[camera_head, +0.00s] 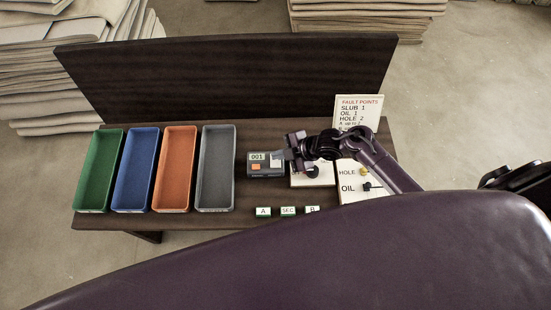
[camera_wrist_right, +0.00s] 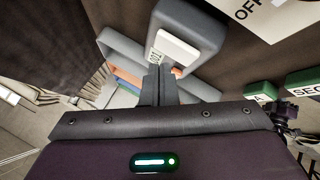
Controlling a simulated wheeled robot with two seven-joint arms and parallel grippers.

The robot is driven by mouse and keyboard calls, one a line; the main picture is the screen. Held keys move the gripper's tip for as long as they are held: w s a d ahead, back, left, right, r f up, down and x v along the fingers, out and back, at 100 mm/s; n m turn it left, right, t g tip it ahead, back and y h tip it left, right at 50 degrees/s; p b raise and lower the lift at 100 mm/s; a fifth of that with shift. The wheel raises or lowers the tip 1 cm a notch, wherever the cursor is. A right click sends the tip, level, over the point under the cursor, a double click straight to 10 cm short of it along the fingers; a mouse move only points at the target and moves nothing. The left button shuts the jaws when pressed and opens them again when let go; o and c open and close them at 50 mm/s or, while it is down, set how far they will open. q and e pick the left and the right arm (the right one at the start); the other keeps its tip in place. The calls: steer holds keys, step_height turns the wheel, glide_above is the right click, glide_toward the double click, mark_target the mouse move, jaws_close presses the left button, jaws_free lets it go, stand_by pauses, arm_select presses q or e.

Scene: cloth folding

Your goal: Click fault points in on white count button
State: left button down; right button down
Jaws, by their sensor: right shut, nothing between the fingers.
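The dark grey counter (camera_head: 265,171) stands on the table right of the trays. Its display reads 001, with an orange button (camera_head: 256,167) below and a white button (camera_head: 276,160) to the right. My right gripper (camera_head: 294,152) is at the counter's right side, close to the white button. In the right wrist view my fingers (camera_wrist_right: 158,72) are shut and empty, near the counter's face, with the white button (camera_wrist_right: 178,47) just beyond the tips. I cannot tell whether they touch it. The fault points card (camera_head: 358,110) reads SLUB 1, OIL 1, HOLE 2. My left gripper is not in view.
Green (camera_head: 99,172), blue (camera_head: 136,172), orange (camera_head: 175,170) and grey (camera_head: 216,170) trays stand in a row on the left. Small A, SEC and B blocks (camera_head: 288,211) line the front edge. Sample cards (camera_head: 350,197) labelled HOLE and OIL lie under my right arm.

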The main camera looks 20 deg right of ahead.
steer(key=shift+f, duration=0.15)
stand_by(0.8)
steer(key=shift+f+b, duration=0.3)
steer(key=shift+f, duration=0.15)
stand_by(0.4)
steer(key=shift+s+d+f+b, duration=0.15)
steer(key=shift+d+f+b, duration=0.05)
steer(key=shift+f+b, duration=0.45)
steer(key=shift+d, duration=0.1)
stand_by(0.5)
